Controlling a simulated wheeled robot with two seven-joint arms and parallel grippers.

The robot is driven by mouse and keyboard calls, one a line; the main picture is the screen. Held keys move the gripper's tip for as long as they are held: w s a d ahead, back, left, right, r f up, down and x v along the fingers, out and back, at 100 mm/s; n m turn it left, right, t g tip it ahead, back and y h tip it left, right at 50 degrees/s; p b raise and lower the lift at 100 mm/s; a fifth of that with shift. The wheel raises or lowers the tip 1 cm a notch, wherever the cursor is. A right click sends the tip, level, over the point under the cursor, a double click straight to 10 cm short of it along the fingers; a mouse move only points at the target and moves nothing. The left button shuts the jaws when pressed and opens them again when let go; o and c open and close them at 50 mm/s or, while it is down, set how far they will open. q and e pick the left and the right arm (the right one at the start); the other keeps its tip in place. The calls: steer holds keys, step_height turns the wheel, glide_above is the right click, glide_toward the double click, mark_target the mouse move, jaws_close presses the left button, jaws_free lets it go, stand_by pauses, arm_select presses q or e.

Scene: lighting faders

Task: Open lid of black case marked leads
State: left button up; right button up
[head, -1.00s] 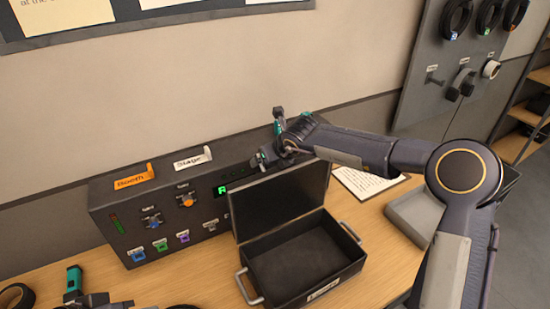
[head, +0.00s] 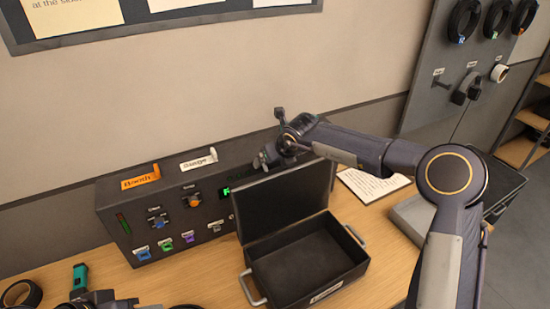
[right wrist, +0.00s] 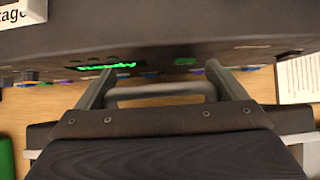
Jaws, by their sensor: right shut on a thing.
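The black case (head: 359,273) stands on the table with its lid (head: 285,212) raised nearly upright at the back, and its inside looks empty. The front label (head: 326,292) is too small to read. My right gripper (head: 266,157) is at the lid's top edge, shut on the lid. In the right wrist view a dark grey bar (right wrist: 160,92) shows between its fingers; the contact itself is unclear.
A dark console (head: 118,195) with coloured faders and a green display stands behind and left of the case, close to the lid. Papers (head: 372,186) and a grey tray (head: 410,220) lie to the right. A tape roll (head: 20,293) is at the far left.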

steer(key=shift+s+d+f, duration=0.15)
steer(key=shift+s+f, duration=0.05)
steer(key=shift+f, duration=0.6)
steer(key=o, duration=0.9)
steer(key=shift+o, duration=1)
steer(key=v, duration=0.4)
steer(key=b+v, duration=0.1)
steer(key=v, duration=0.3)
steer(key=shift+w+r, duration=0.2)
steer(key=shift+w, duration=0.05)
